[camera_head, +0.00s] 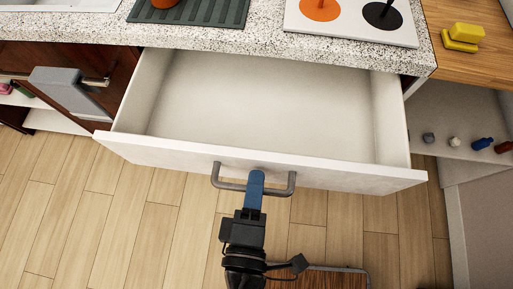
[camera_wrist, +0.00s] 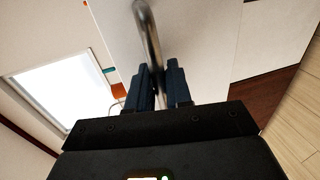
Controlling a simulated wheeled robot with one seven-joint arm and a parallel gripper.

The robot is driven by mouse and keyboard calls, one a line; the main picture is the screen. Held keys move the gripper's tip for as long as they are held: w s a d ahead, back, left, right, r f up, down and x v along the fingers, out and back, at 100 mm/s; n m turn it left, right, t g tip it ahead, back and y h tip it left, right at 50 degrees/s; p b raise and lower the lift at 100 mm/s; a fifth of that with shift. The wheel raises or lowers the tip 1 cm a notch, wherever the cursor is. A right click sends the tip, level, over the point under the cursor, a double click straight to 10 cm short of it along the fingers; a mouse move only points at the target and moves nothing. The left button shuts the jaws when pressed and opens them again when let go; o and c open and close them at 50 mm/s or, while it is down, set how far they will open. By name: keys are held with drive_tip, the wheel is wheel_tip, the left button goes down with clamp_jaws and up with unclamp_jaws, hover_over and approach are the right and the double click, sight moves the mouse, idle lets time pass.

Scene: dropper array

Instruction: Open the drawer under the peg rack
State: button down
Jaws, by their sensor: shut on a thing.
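The drawer (camera_head: 270,160) under the speckled counter is pulled well out, and its white interior looks empty. A grey bar handle (camera_head: 230,184) is fixed on its white front. My gripper (camera_head: 256,178) is at the middle of the handle, with its blue fingers shut on the bar. In the wrist view the handle (camera_wrist: 150,40) runs between the two blue fingers (camera_wrist: 159,85). The peg rack (camera_head: 355,22), a white board with orange and black discs on pegs, sits on the counter above the drawer; its top is cut off.
A dark ribbed tray (camera_head: 200,14) with a reddish-brown pot is on the counter at left. A yellow object (camera_head: 463,36) rests on the wooden top at right. Small items, including a blue one (camera_head: 482,144), sit on the right shelf. Wooden floor (camera_head: 150,210) lies in front.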

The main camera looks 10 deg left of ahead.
drive_tip(key=c, duration=1.2)
unclamp_jaws()
drive_tip(key=v, duration=0.7)
drive_tip(key=shift+s+b, duration=0.4)
drive_tip(key=shift+s, duration=0.05)
